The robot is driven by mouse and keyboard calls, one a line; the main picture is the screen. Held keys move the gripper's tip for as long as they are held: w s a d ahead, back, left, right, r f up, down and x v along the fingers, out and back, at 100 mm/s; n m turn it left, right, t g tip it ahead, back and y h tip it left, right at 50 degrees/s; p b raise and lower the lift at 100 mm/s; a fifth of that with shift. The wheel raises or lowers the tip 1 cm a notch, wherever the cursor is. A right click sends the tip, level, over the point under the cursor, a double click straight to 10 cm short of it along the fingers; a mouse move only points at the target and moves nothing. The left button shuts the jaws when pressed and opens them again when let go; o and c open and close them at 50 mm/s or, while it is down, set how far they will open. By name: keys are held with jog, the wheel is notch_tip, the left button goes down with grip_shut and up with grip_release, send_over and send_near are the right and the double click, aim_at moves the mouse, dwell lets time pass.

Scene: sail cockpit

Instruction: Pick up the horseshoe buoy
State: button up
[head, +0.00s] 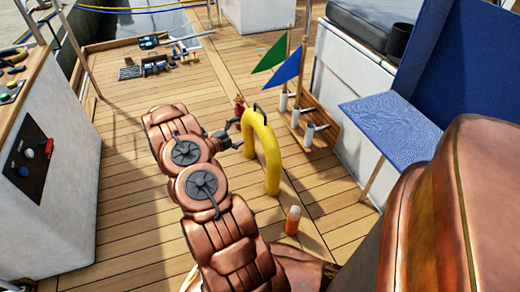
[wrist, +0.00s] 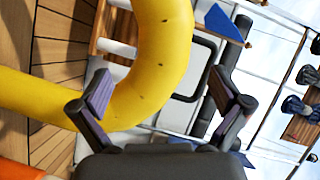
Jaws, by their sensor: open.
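The yellow horseshoe buoy (head: 270,160) stands upright on the plank deck in the middle of the head view, its curve at the top. My gripper (head: 238,137) is at the left side of the buoy's upper part, partly hidden by my arm. In the wrist view, the fingers of my gripper (wrist: 162,92) are spread apart. The buoy (wrist: 155,60) curves across the space between them and runs off to the left, passing behind the left finger. Whether a finger touches it I cannot tell.
An orange canister (head: 292,220) stands near the buoy. A wooden rack (head: 318,120) with a green flag (head: 272,55) and a blue flag (head: 287,77) is behind it to the right. A control console (head: 30,165) stands left. Deck planks (head: 120,190) left of my arm are clear.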

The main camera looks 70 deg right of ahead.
aim_at(251, 124)
jog(key=shift+b+x, duration=0.35)
jog(key=shift+x, duration=0.9)
jog(key=shift+f+b+x, duration=0.25)
jog(key=shift+b+x, duration=0.75)
jog(key=shift+x, duration=0.6)
jog(key=shift+b+x, duration=0.3)
jog(key=shift+x, duration=0.75)
jog(key=shift+r, duration=0.1)
jog(key=c, duration=1.6)
